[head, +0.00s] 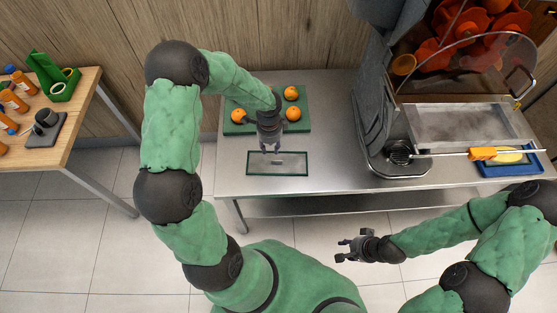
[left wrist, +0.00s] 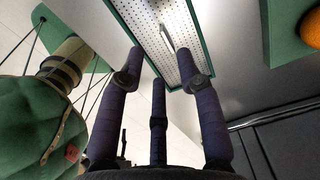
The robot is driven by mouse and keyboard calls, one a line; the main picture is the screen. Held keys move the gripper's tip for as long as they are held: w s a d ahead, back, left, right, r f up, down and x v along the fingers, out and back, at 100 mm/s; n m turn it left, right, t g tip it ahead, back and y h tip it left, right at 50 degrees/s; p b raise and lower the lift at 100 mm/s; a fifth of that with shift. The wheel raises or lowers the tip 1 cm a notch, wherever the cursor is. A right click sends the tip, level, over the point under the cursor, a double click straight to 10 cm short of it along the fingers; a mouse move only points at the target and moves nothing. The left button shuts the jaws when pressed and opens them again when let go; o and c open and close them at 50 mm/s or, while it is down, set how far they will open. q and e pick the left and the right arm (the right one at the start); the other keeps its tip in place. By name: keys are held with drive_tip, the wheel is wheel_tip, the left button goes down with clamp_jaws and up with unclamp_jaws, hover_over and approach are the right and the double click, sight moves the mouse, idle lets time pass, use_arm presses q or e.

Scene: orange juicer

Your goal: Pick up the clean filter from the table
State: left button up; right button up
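The clean filter (head: 290,167) is a flat rectangular piece with a dark green rim, lying near the front edge of the steel table. In the left wrist view the filter (left wrist: 188,18) shows a perforated pale plate with a slim metal handle (left wrist: 167,38) along its middle. My left gripper (head: 271,146) is just above the filter, pointing down. In the left wrist view its fingers (left wrist: 161,58) are spread, with the handle showing beyond the gap between them and nothing held. My right gripper (head: 342,246) is in front of the table, open and empty, away from the filter.
A green board (head: 237,127) with several oranges lies behind the filter. The grey juicer (head: 372,120) with a steel tray (head: 460,125) stands to the right. A brush with an orange handle (head: 482,154) lies above a blue tray (head: 510,168). A wooden table (head: 75,125) is at left.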

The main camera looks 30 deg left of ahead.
use_arm(q)
drive_tip(key=b, duration=0.1)
hover_over(272, 161)
wheel_tip(272, 161, down, 5)
drive_tip(key=shift+s+a+r, duration=0.1)
drive_tip(key=shift+w+f+b, duration=0.2)
drive_tip(key=shift+f+b, duration=1.25)
drive_tip(key=shift+f, duration=1.1)
clamp_jaws()
